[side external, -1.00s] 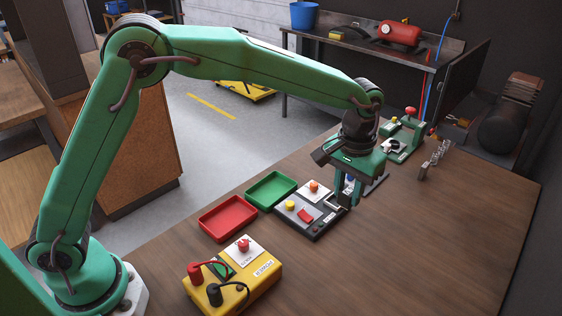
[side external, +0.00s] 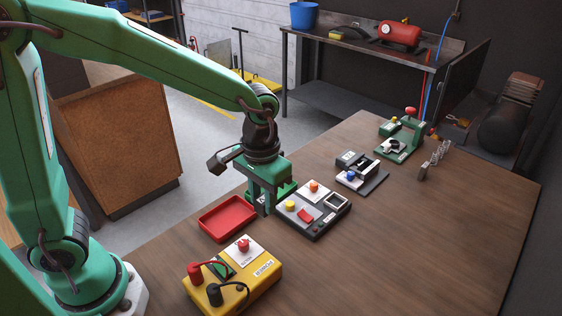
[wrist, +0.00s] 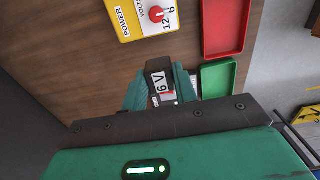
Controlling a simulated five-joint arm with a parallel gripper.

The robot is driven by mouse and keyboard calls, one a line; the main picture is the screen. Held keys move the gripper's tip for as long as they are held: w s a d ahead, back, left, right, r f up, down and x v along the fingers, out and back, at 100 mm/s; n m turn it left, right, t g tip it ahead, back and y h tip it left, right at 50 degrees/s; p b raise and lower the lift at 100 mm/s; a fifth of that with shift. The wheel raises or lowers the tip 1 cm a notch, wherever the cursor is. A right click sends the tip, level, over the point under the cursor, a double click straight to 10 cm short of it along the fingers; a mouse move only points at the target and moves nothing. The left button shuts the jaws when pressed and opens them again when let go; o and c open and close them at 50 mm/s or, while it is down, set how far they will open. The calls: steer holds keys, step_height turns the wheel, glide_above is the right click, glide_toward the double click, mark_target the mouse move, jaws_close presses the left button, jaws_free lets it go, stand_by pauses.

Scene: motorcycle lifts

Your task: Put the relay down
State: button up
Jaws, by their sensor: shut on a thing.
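My gripper (side external: 262,207) is shut on the relay (wrist: 160,84), a small dark block with a white "6 V" label and a red mark. In the wrist view the relay sits between the green fingers. In the side view the fingers mostly hide it. The gripper is low, in front of the green tray (wrist: 218,77) and covering most of it; I cannot tell whether the relay is over its rim. The red tray (side external: 228,218) lies just left of the gripper and looks empty. The visible part of the green tray looks empty too.
The grey tester (side external: 313,211) with yellow and orange buttons stands close right of the gripper. The yellow power box (side external: 262,268) with leads is in front. A dark fixture with a blue knob (side external: 350,175) and a green press (side external: 405,140) stand farther back. The table's right is clear.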

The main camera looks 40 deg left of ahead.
steer(key=s+a+f, duration=0.1)
steer(key=s+a, duration=0.2)
steer(key=s, duration=0.3)
steer(key=shift+a+f, duration=0.25)
glide_above(228, 221)
step_height(228, 221, down, 7)
steer(key=shift+a, duration=0.1)
steer(key=shift+f, duration=2)
steer(key=shift+f, duration=0.15)
steer(key=o, duration=1.1)
steer(key=shift+c, duration=0.2)
steer(key=shift+r, duration=0.2)
